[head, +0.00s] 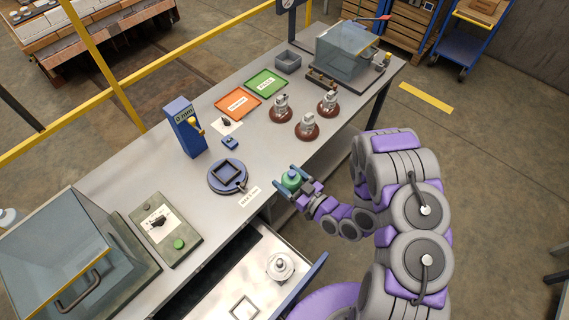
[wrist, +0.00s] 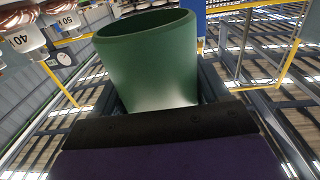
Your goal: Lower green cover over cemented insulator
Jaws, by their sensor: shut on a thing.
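The green cover (head: 292,178) is held by my gripper (head: 289,184) at the table's front edge. In the wrist view the cover (wrist: 150,65) is a hollow green cup between my fingers, its open rim toward the top of the picture. Three insulators with brown discs and grey caps stand on the table: left (head: 280,108), middle (head: 307,126) and right (head: 328,104). A pale insulator (head: 281,267) stands in the open drawer. I cannot tell which insulator is cemented. My gripper is apart from all of them.
A round blue fixture (head: 228,175) lies left of my gripper, with a blue gauge (head: 184,128) behind it. Orange (head: 237,103) and green (head: 265,83) trays lie farther back. The open drawer (head: 222,294) sticks out in front. Clear-covered boxes stand at both table ends.

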